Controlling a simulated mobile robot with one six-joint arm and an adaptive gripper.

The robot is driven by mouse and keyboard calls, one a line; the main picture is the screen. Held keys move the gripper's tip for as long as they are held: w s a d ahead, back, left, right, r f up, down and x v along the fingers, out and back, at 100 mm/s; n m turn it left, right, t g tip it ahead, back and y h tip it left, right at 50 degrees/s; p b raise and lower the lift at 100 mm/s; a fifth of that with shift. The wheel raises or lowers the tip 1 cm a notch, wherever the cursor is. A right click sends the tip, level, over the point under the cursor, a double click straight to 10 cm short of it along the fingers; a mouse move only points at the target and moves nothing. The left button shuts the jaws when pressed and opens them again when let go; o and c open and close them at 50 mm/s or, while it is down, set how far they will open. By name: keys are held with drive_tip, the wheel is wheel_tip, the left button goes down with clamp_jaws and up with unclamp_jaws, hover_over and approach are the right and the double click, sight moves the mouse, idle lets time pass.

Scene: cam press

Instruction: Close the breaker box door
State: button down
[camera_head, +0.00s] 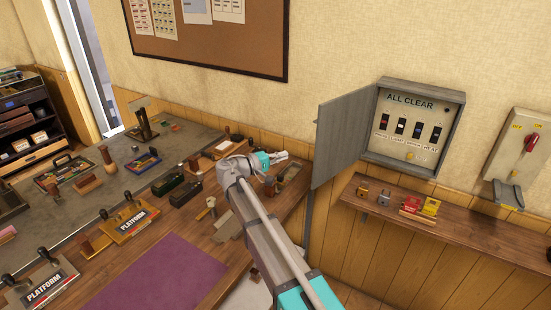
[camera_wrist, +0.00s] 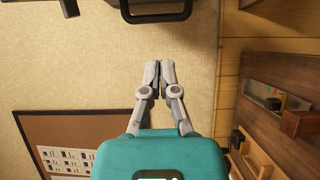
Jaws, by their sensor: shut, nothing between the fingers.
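The breaker box (camera_head: 420,126) is a grey metal box on the wall, lettered "ALL CLEAR", with a row of switches inside. Its grey door (camera_head: 345,137) is hinged on the left side and stands wide open, swung out from the wall. My gripper (camera_head: 284,155) is to the left of the door, apart from it, above the workbench. In the wrist view my gripper (camera_wrist: 159,65) has its fingers together and empty. A dark-framed object (camera_wrist: 156,8) shows at the top edge of the wrist view; I cannot tell what it is.
A wooden shelf (camera_head: 460,226) below the box holds padlocks and small coloured blocks. A switch box with a red knob (camera_head: 516,148) is to its right. The workbench (camera_head: 190,225) with tools and a purple mat (camera_head: 160,277) lies left. A corkboard (camera_head: 210,35) hangs behind.

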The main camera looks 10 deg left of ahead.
drive_tip(key=w+d, duration=0.1)
drive_tip(key=d, duration=0.7)
drive_tip(key=shift+w, duration=0.3)
drive_tip(key=shift+d, duration=0.1)
